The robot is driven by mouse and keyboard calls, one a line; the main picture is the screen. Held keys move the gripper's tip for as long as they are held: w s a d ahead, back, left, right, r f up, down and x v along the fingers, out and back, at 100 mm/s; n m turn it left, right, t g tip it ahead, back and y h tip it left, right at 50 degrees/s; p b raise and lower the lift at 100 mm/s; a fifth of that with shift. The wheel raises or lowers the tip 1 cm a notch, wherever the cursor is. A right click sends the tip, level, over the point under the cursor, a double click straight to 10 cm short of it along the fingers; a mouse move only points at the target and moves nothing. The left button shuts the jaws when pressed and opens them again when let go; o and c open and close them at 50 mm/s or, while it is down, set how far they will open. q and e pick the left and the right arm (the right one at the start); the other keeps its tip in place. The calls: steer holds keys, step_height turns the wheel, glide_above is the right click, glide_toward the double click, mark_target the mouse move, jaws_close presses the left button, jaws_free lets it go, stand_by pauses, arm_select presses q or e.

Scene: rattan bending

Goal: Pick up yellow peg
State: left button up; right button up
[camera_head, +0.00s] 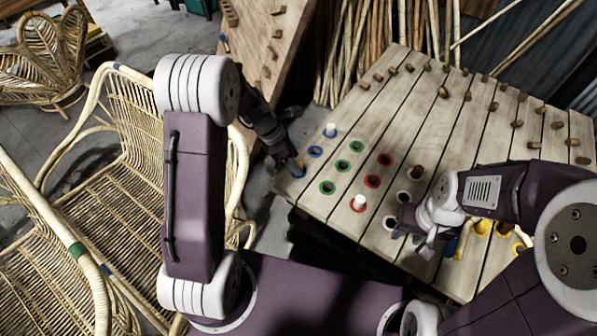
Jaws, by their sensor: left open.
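My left gripper (287,155) is open at the left edge of the slatted wooden board (318,196), low over a blue-ringed hole. A small yellow-orange piece (299,167) shows at that hole beside its fingertips; I cannot tell whether it is a peg or whether they touch. My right gripper (425,237) is low over the front of the board, beside the yellow-ringed holes (482,228). A yellow patch (464,240) shows just right of it, partly hidden by my arm. I cannot tell if it is a peg or a ring, or how the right fingers stand.
White pegs stand at a blue hole (331,130) and a red hole (359,202). Green holes (342,167) lie between them. Several brown wooden pegs (443,91) cover the board's far half. Rattan chairs (120,130) stand at the left, and rattan poles (350,45) lean behind.

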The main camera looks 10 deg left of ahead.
arm_select(q)
steer(key=x, duration=0.3)
steer(key=shift+f+b, duration=0.15)
steer(key=shift+b, duration=0.15)
arm_select(e)
steer(key=shift+f, duration=0.5)
arm_select(q)
steer(key=shift+w+f, duration=0.25)
arm_select(e)
steer(key=shift+w, duration=0.15)
arm_select(q)
steer(key=shift+r, duration=0.1)
steer(key=shift+s, duration=0.15)
steer(key=c, duration=0.4)
jaws_close()
